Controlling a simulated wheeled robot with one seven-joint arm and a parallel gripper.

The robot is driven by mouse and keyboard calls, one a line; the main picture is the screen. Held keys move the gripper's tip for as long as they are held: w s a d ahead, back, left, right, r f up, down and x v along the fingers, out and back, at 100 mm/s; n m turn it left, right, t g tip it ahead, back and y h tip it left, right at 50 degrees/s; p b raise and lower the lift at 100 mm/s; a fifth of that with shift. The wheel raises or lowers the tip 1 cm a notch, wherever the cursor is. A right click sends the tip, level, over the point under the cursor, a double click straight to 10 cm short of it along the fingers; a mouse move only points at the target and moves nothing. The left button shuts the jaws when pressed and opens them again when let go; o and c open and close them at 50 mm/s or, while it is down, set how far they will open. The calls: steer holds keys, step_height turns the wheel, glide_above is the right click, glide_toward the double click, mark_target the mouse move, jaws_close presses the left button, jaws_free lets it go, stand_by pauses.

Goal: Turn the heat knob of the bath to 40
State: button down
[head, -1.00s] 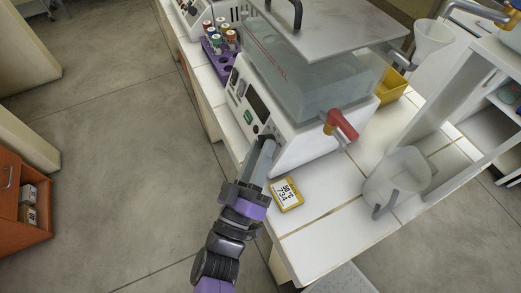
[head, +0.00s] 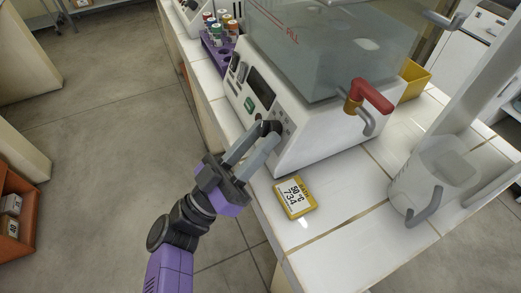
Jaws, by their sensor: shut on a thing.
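The bath (head: 312,133) is a white unit with a clear water tank (head: 318,50) on top. Its front panel faces left, with a dark display (head: 261,88) and a green switch (head: 249,104). My gripper (head: 268,130) is at the lower right end of that panel, its fingers shut on the heat knob. The knob is mostly hidden between the fingertips, so its pointer and setting cannot be read. Panel markings (head: 283,120) show beside the fingertips, too small to read.
A red-handled tap (head: 371,96) sticks out of the bath's right side. A clear jug (head: 432,174) stands at the bench's right. Floor left of the bench is clear.

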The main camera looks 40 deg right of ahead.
steer(key=shift+w+m+g+b, duration=0.15)
steer(key=shift+m+g+b, duration=0.3)
steer(key=shift+m+g, duration=0.4)
steer(key=c, duration=1.1)
jaws_free()
steer(key=shift+c, duration=0.2)
steer(key=shift+a+f, duration=0.1)
steer(key=shift+a, duration=0.05)
steer(key=b+v, duration=0.1)
steer(key=v, duration=0.6)
steer(key=shift+a+f, duration=0.2)
